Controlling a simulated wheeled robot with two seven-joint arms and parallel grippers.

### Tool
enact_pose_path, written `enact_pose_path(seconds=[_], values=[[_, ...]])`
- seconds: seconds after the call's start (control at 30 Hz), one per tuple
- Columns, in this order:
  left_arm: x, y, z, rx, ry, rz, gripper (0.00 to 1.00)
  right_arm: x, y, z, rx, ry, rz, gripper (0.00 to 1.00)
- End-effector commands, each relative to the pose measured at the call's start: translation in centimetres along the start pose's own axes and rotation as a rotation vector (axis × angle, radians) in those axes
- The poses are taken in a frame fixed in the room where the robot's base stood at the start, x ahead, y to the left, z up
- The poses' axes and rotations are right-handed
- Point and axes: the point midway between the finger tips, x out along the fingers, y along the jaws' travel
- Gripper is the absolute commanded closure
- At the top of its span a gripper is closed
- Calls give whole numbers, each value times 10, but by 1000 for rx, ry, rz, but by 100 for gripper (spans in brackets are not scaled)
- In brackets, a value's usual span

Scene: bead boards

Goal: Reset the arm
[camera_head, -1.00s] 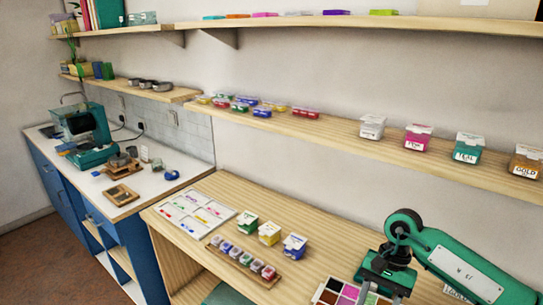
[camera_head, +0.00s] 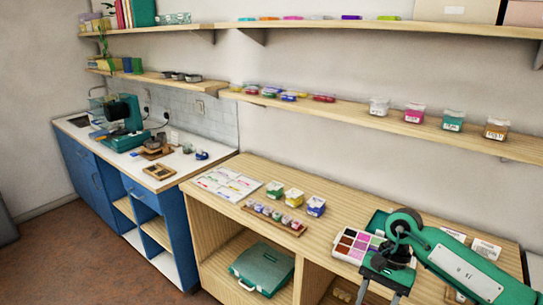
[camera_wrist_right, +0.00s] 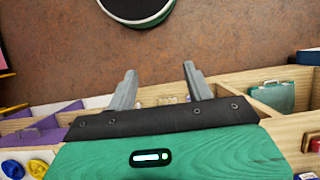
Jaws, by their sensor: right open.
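My right arm (camera_head: 465,262) comes in from the lower right of the head view, green with a dark wrist. Its gripper (camera_head: 383,290) points downward in front of the bench's front edge. The right wrist view shows its two grey fingers (camera_wrist_right: 160,72) spread apart with nothing between them. Brown floor, shelf compartments and a round dark thing with a green rim lie beyond them. My left gripper is in neither view.
The wooden bench (camera_head: 330,228) holds a bead tray (camera_head: 352,246) beside my wrist, small boxes (camera_head: 293,196), a row of bead jars (camera_head: 273,216) and a white sheet (camera_head: 225,183). A green case (camera_head: 262,268) sits below. The shelf (camera_head: 350,113) carries labelled boxes.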

Motion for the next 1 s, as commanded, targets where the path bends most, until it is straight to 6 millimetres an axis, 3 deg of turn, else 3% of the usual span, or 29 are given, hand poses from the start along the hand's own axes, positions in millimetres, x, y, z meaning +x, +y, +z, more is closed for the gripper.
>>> enact_pose_path(seconds=[0.17, 0.37, 0.47, 0.63, 0.77, 0.83, 0.9, 1.0], values=[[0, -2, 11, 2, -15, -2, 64, 22, -23, 5, 102, -138, -96, 48], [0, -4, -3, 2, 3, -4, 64, 44, -55, 11, 272, -341, -223, 48], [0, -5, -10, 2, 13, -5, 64, 56, -73, 12, 393, -473, -294, 48], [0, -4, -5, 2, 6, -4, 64, 80, -110, 3, 711, -793, -429, 48], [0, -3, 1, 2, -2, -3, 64, 112, -134, -30, 1126, -1165, -530, 48], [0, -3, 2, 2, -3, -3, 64, 138, -137, -59, 1387, -1379, -568, 48], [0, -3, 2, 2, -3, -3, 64, 174, -130, -92, 1663, -1589, -588, 48], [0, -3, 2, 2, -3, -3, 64, 233, -104, -132, 2036, -1855, -594, 48]])
